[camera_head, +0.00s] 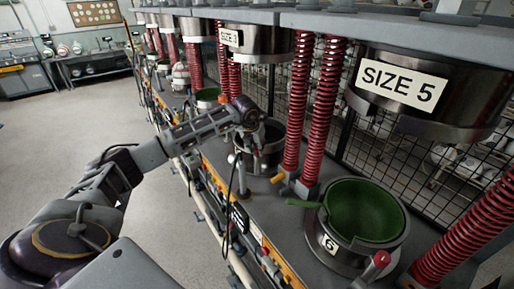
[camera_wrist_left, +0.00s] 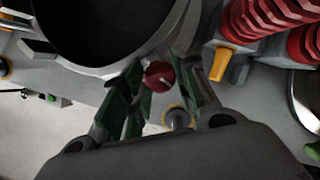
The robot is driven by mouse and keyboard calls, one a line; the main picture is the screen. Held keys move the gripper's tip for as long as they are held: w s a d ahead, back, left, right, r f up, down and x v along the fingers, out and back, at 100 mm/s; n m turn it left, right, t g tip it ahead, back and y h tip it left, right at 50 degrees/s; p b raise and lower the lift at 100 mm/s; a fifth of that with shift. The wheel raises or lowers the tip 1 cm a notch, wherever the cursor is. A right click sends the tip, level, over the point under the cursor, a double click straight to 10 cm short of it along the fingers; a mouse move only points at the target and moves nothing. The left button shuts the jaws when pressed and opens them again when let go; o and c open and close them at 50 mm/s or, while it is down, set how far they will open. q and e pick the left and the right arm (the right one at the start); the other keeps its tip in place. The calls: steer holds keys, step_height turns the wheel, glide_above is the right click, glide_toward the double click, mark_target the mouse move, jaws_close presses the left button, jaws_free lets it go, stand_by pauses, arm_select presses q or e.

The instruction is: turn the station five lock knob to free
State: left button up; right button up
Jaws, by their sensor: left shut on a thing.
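The "SIZE 5" sign (camera_head: 403,83) hangs on the press head at the right in the head view. Below it stands a mold with a green inside (camera_head: 365,210) and a small number tag. A red knob (camera_head: 380,259) sits at its right front. My left gripper (camera_head: 254,150) is at the neighbouring dark mold (camera_head: 272,136), away from that knob. In the left wrist view my left gripper (camera_wrist_left: 160,76) has its fingers around another red knob (camera_wrist_left: 158,74), beside a dark round pot (camera_wrist_left: 105,25). The lock setting cannot be read. My right gripper is out of view.
Red spring columns (camera_head: 323,112) stand between the two stations. An orange handle (camera_head: 277,178) sticks out near their foot and also shows in the left wrist view (camera_wrist_left: 221,64). A wire mesh (camera_head: 395,150) runs behind. Open floor (camera_head: 65,130) lies left of the bench.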

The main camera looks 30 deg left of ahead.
arm_select(q)
steer(key=shift+d+f+n+y+b, duration=0.1)
steer(key=shift+n+y+b, duration=0.2)
steer(key=shift+n+b, duration=0.55)
steer(key=shift+n+y+b, duration=0.5)
steer(key=shift+n+b, duration=0.55)
steer(key=shift+n, duration=0.4)
steer(key=shift+g, duration=0.3)
steer(key=o, duration=1)
steer(key=shift+r, duration=0.25)
steer(key=v, duration=1.1)
steer(key=shift+s+r, duration=0.15)
steer(key=shift+r, duration=0.15)
steer(key=shift+d+f, duration=0.1)
